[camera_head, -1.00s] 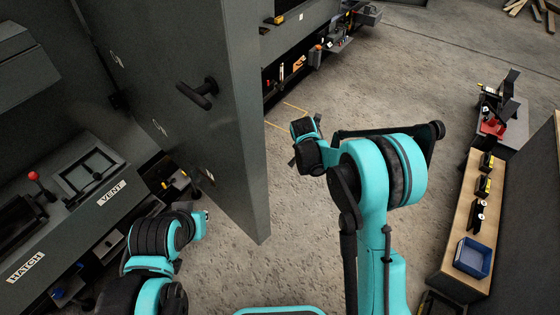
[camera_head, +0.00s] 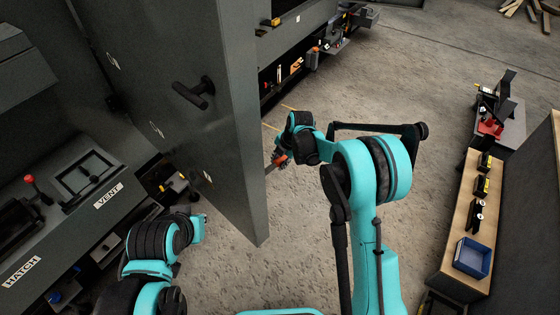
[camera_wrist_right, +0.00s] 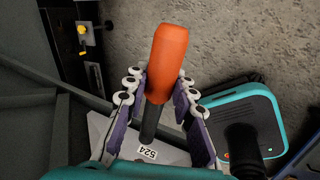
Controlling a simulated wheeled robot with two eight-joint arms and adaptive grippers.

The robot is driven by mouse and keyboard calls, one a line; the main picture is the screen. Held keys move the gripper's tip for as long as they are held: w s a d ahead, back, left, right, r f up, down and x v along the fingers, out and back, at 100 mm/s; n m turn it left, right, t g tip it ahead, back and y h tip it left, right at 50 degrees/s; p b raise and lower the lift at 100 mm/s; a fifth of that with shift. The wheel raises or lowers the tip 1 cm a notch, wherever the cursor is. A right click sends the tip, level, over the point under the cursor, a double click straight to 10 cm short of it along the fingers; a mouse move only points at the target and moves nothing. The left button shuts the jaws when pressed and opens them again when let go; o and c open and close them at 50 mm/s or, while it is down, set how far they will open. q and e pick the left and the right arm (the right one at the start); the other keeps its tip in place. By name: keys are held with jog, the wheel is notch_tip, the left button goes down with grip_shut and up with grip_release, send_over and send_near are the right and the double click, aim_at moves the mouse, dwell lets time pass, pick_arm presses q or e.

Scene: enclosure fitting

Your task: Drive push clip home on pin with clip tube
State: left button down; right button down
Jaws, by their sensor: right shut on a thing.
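My right gripper (camera_head: 283,155) is by the free edge of the tall grey door in the head view. In the right wrist view, its fingers (camera_wrist_right: 160,105) are shut on an orange-handled tool (camera_wrist_right: 167,62) with a dark shaft; the orange also shows in the head view (camera_head: 281,160). I cannot tell whether this tool is the clip tube. I cannot make out the push clip or its pin.
The grey door (camera_head: 170,120) with a black handle (camera_head: 193,92) stands left of my right arm. A panel marked VENT and HATCH (camera_head: 60,225) is at the left. A wooden bench (camera_head: 450,258) with a blue bin (camera_head: 472,257) is at the right. The concrete floor between is clear.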

aim_at(266, 171)
jog(key=shift+s+a, duration=2.35)
jog(key=shift+a, duration=0.1)
jog(key=shift+s+a+r+b, duration=0.1)
jog(key=shift+s+a+b, duration=0.45)
jog(key=shift+s+a, duration=0.45)
dwell(1.5)
jog(key=shift+w, duration=0.1)
jog(key=shift+w+d, duration=2.8)
jog(key=shift+d, duration=0.15)
jog(key=s+d+m+g+h, duration=0.1)
jog(key=s+d+m+h, duration=0.2)
jog(key=s+d+m, duration=0.4)
jog(key=s+d+m+g+h, duration=0.1)
jog(key=s+d+m+h, duration=0.2)
jog(key=s+d+m, duration=0.5)
jog(key=s+m, duration=0.3)
jog(key=m, duration=0.8)
jog(key=shift+s+d+m+h, duration=0.25)
jog(key=shift+s+m+h, duration=0.05)
jog(key=shift+s+m, duration=0.1)
